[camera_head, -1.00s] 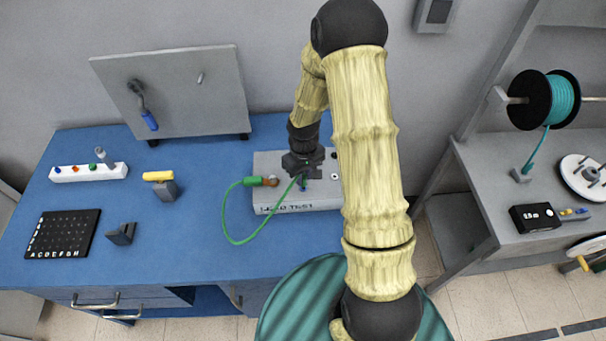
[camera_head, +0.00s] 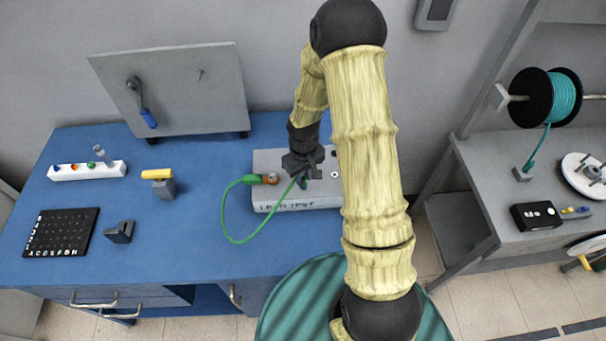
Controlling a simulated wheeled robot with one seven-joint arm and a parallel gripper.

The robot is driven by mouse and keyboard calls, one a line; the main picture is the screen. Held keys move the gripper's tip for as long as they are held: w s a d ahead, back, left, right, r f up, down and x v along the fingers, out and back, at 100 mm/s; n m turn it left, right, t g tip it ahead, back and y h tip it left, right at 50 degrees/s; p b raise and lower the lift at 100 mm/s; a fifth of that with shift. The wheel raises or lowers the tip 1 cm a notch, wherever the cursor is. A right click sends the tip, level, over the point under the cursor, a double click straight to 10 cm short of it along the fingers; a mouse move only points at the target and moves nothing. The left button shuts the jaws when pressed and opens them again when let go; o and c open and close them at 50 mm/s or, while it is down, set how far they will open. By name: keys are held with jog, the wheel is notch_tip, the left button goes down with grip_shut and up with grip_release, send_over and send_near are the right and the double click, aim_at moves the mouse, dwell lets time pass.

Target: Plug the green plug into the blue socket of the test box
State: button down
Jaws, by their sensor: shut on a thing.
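The grey test box (camera_head: 330,202) sits on the blue bench, with lettering on its front side. My gripper (camera_head: 303,172) is over the middle of the box top, shut on the green plug (camera_head: 304,184), of which only a little shows below the fingers. The green cable (camera_head: 228,222) loops left from it to another green end (camera_head: 252,179) that lies at an orange-brown socket (camera_head: 270,179) on the left of the box. The blue socket is not visible now, hidden around my gripper and the plug. I cannot tell whether the plug is in it.
A tilted grey panel (camera_head: 195,85) with a blue-handled crank stands behind. A white strip (camera_head: 88,170) with coloured knobs, a yellow-topped block (camera_head: 160,182), a black grid board (camera_head: 60,232) and a small grey holder (camera_head: 120,232) are on the left.

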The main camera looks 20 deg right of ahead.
jog(key=shift+f+b, duration=0.35)
jog(key=shift+f, duration=0.15)
dwell(0.6)
jog(key=c, duration=1.2)
grip_release()
jog(key=shift+r, duration=0.15)
notch_tip(320, 180, up, 17)
jog(key=b, duration=0.3)
jog(key=s+f+m+t, duration=0.2)
jog(key=s+m, duration=0.1)
jog(key=s, duration=1)
jog(key=shift+s+m+t+b, duration=0.15)
jog(key=shift+m+t+b, duration=0.15)
jog(key=shift+m, duration=0.1)
